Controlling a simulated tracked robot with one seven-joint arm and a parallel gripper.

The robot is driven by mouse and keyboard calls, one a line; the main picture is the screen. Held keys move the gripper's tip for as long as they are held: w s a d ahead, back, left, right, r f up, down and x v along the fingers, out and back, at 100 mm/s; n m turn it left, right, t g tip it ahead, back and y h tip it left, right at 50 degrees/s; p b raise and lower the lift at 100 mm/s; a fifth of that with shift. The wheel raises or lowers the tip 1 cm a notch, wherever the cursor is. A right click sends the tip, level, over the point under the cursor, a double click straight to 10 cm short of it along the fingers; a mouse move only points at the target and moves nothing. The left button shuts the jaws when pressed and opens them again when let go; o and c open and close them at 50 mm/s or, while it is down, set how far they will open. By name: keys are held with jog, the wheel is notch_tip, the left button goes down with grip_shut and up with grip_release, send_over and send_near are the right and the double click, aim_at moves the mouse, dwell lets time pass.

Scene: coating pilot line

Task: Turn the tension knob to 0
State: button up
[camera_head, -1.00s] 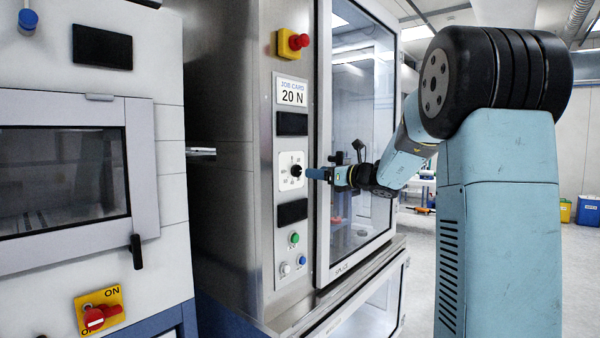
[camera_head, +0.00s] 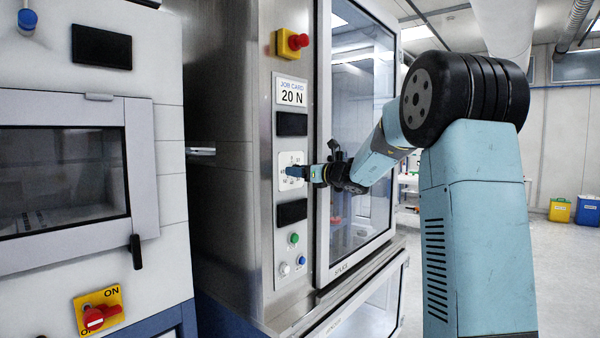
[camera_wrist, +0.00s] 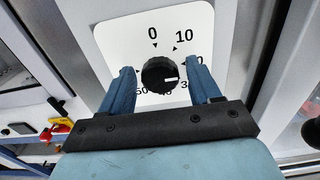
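The tension knob (camera_wrist: 158,72) is round, black and ridged, on a white dial plate (camera_wrist: 112,35) with numbers around it; the plate also shows in the head view (camera_head: 287,184). Its white mark points right and slightly down in the wrist view, away from the 0 at the top, near the partly hidden 20 and 30. My gripper (camera_wrist: 161,68) is open, one blue finger on each side of the knob, with visible gaps. In the head view my gripper (camera_head: 304,172) is at the dial and mostly hides the knob.
A job card (camera_head: 292,92) above the dial reads 20 N. A red emergency button (camera_head: 298,41) is higher up. Black panels (camera_head: 292,124) sit above and below the dial, with small buttons (camera_head: 294,239) lower down. A glass door (camera_head: 358,130) is close on the right.

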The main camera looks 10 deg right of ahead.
jog(key=c, duration=0.9)
jog(key=shift+n, duration=0.3)
jog(key=shift+s+a+f+n, duration=0.1)
jog(key=shift+f+n, duration=0.05)
jog(key=shift+n, duration=2.7)
jog(key=shift+a+f+n, duration=0.1)
jog(key=shift+f+n, duration=0.05)
jog(key=shift+n, duration=2.75)
jog(key=shift+s+f+n, duration=0.1)
jog(key=shift+f+n, duration=0.05)
jog(key=shift+n, duration=2.7)
